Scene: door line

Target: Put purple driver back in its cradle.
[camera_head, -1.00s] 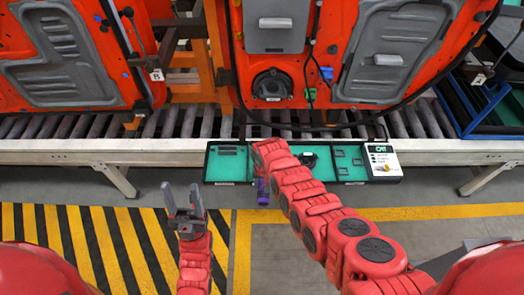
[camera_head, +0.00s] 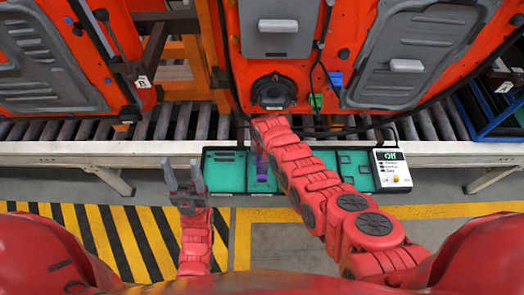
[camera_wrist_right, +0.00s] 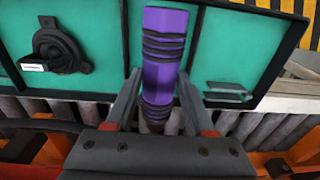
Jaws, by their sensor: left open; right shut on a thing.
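The purple driver (camera_head: 262,168) is in my right gripper, which is largely hidden by its own arm in the head view. In the right wrist view the driver (camera_wrist_right: 165,58), purple with black bands, stands between the two fingers of my right gripper (camera_wrist_right: 158,98), shut on it. It is over a teal-floored tray (camera_head: 228,171) with black rims. A black round holder (camera_wrist_right: 58,46) with a white label and a grey bracket (camera_wrist_right: 228,91) lie on either side; I cannot tell which is its cradle. My left gripper (camera_head: 184,184) is open and empty, left of the tray.
The tray lies along the front edge of a roller conveyor (camera_head: 180,124). A white panel with a display (camera_head: 391,168) stands at its right end. Orange door panels (camera_head: 222,50) rise behind. The striped floor (camera_head: 115,235) on the left is clear.

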